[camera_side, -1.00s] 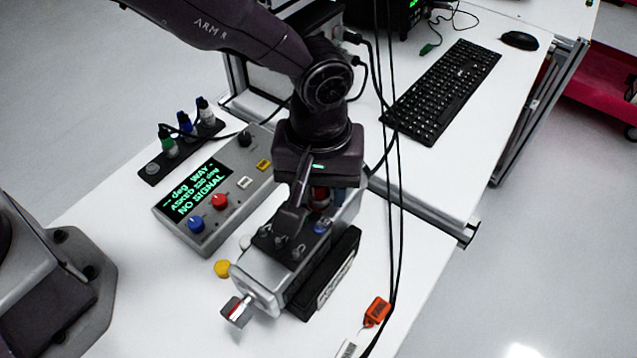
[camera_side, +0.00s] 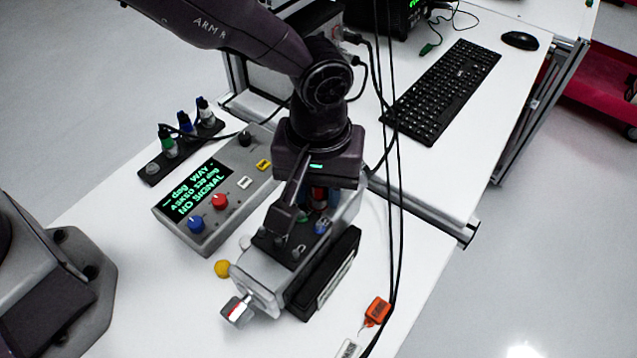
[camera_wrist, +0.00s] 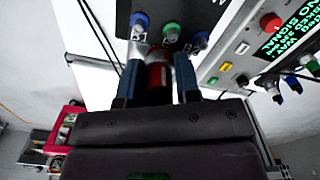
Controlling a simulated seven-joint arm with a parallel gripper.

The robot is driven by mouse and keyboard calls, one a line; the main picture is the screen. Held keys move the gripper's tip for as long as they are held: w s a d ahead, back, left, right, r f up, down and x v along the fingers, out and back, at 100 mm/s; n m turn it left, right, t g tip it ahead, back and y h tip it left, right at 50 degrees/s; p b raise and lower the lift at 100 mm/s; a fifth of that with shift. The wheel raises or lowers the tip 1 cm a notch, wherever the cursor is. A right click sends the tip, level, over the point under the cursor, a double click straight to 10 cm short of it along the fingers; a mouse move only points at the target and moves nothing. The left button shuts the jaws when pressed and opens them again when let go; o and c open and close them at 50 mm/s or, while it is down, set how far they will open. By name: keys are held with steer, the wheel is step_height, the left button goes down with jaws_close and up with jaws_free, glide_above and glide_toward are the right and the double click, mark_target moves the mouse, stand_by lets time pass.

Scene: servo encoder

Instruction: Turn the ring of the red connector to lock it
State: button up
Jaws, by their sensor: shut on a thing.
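The red connector (camera_wrist: 158,78) shows in the wrist view between my two dark blue fingers, at a metal socket on the top face of the servo unit. My gripper (camera_wrist: 158,66) is shut on it, with one finger on each side. In the side view my gripper (camera_side: 318,206) points down over the grey servo unit (camera_side: 262,280), and a bit of red shows between the fingers. The ring's lock marks are too small to read. A green socket (camera_wrist: 173,30) and blue sockets sit close by on the same face.
A grey control box (camera_side: 205,240) stands left of the servo unit; its display reads NO SIGNAL. A dark strip (camera_side: 180,152) holds several plugs behind it. Black cables (camera_side: 398,200) hang right of my gripper. An orange tag (camera_side: 377,311) lies at the front right.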

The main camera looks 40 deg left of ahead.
steer(key=m, duration=0.5)
steer(key=shift+m, duration=0.3)
steer(key=m, duration=0.5)
steer(key=shift+m, duration=0.4)
steer(key=o, duration=0.5)
steer(key=shift+r, duration=0.15)
steer(key=shift+r, duration=4.4)
